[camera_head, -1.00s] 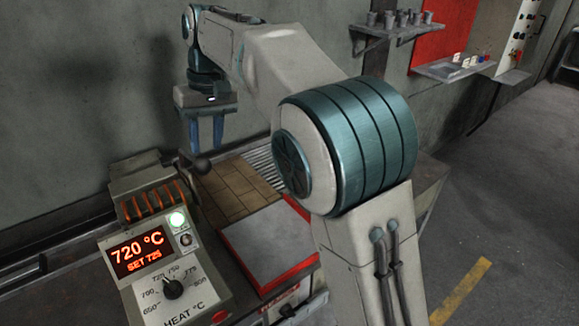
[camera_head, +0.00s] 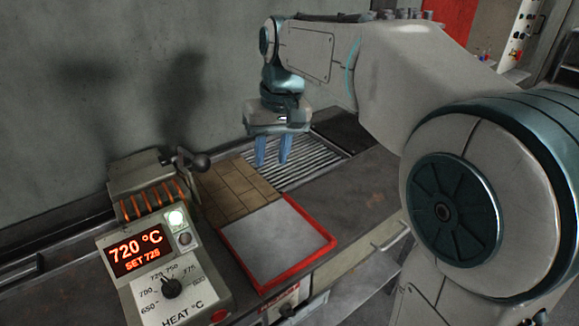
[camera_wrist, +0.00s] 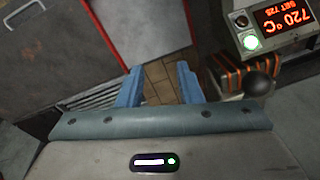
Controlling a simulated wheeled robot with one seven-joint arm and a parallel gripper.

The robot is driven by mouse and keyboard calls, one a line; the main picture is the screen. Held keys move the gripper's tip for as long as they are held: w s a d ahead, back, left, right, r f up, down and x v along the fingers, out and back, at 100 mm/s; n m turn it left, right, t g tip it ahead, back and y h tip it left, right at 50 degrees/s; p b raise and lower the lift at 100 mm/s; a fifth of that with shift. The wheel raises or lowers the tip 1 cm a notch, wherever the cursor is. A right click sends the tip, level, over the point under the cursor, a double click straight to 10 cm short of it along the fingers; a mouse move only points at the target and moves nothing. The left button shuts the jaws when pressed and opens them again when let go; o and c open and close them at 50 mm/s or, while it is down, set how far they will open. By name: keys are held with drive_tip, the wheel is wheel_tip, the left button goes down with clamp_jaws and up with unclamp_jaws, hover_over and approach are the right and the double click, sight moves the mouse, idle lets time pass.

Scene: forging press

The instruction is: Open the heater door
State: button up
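The heater (camera_head: 150,262) stands at the lower left of the head view, with a lit display reading 720 °C, SET 725, a dial and a green lamp. Behind them are glowing orange slots (camera_head: 150,200) and a lever with a dark ball knob (camera_head: 201,163). The knob also shows at the right of the wrist view (camera_wrist: 260,85). I cannot tell which part is the door. My gripper (camera_head: 273,163) points down above the bench, right of the knob and apart from it. Its blue fingers are apart, with only brick surface seen between them in the wrist view (camera_wrist: 160,85).
A brick surface (camera_head: 235,190) lies right of the heater, with a grey plate in a red frame (camera_head: 322,233) in front. A slatted grate (camera_head: 305,165) lies behind. The wall is close behind the bench. A shelf with several small items is partly hidden by my arm.

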drive_tip(key=shift+m, duration=0.3)
drive_tip(key=shift+s+d+f, duration=0.5)
drive_tip(key=shift+s+d, duration=0.05)
drive_tip(key=shift+d, duration=0.25)
drive_tip(key=shift+s+d+f, duration=0.5)
drive_tip(key=shift+s+d, duration=0.05)
drive_tip(key=shift+d, duration=0.2)
